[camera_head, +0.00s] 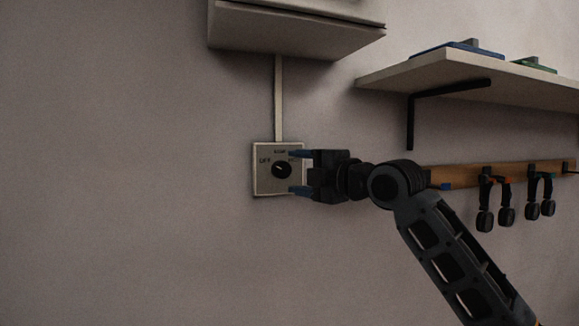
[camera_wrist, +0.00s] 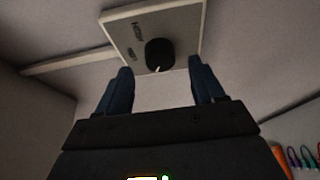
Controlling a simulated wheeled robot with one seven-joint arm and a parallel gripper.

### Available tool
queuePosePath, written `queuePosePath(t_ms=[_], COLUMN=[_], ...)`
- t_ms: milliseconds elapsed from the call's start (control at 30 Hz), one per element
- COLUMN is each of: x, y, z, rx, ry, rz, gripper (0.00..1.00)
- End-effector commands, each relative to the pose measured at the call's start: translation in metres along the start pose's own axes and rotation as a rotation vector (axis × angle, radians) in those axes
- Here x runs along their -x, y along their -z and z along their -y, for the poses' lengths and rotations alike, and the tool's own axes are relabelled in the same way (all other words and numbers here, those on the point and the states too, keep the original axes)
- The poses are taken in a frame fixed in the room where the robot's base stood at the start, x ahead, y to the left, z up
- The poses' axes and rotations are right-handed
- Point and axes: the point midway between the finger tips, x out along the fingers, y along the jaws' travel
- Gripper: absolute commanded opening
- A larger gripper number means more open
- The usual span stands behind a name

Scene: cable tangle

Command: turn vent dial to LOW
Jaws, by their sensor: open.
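The vent dial (camera_head: 281,170) is a round black knob on a pale square plate (camera_head: 261,187) on the wall. The plate reads OFF at upper left; the label at the top is too blurred to read surely, and one at the right is partly hidden by a finger. The dial's white mark points to the upper left, toward OFF. My gripper (camera_head: 297,172) is open at the plate's right side, blue fingers above and below dial height. In the wrist view the dial (camera_wrist: 160,52) is ahead, between the open fingers and beyond their tips; contact is not seen.
A pale conduit (camera_head: 278,100) runs up from the plate to a white box (camera_head: 290,32). A shelf (camera_head: 440,70) with a black bracket (camera_head: 411,120) is at upper right. Headsets (camera_head: 486,200) hang from a wooden rail (camera_head: 455,177) behind my arm. The wall left of the plate is clear.

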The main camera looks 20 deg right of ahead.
Motion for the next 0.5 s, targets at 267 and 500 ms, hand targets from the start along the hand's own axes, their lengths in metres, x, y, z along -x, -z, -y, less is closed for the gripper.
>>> queuePosePath(t_ms=[267,500], x=[-0.03,-0.033], y=[0.001,0.0], z=[-0.001,0.0], rx=[-0.001,-0.001], ry=[0.0,0.0], rz=[-0.001,0.0], gripper=[0.68,0.68])
